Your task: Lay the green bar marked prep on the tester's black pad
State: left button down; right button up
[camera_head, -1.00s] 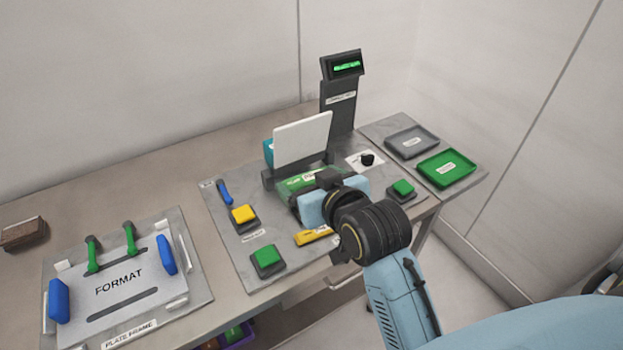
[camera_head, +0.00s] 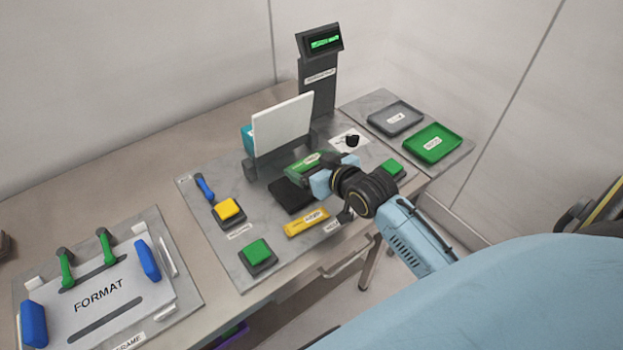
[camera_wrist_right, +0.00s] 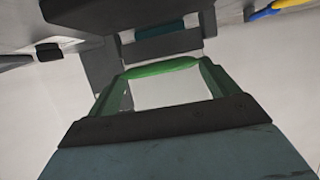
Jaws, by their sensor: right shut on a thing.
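The green bar (camera_head: 304,166) with a small pale label is held in my right gripper (camera_head: 318,177); its label is too small to read. The gripper is shut on it. In the head view the bar appears just behind and right of the tester's black pad (camera_head: 291,196), seemingly raised; the exact gap is unclear. The pad's visible part is bare. In the right wrist view a green edge (camera_wrist_right: 160,68) shows across the gripper's fingertips. My left gripper is not in view.
A white upright panel (camera_head: 283,124) stands behind the pad. A yellow bar (camera_head: 306,223) lies in front of it. Yellow (camera_head: 227,209) and green (camera_head: 257,251) buttons are to the left. Grey (camera_head: 395,117) and green (camera_head: 432,144) trays sit at the right.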

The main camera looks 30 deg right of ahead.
jog(key=shift+f, duration=0.75)
notch_tip(320, 180, down, 2)
jog(key=shift+f+b, duration=0.2)
jog(key=shift+b, duration=0.25)
jog(key=shift+f, duration=0.7)
jog(key=o, duration=0.9)
jog(key=shift+c, duration=0.2)
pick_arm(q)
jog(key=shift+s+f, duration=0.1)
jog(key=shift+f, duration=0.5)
pick_arm(e)
jog(key=shift+r, duration=0.1)
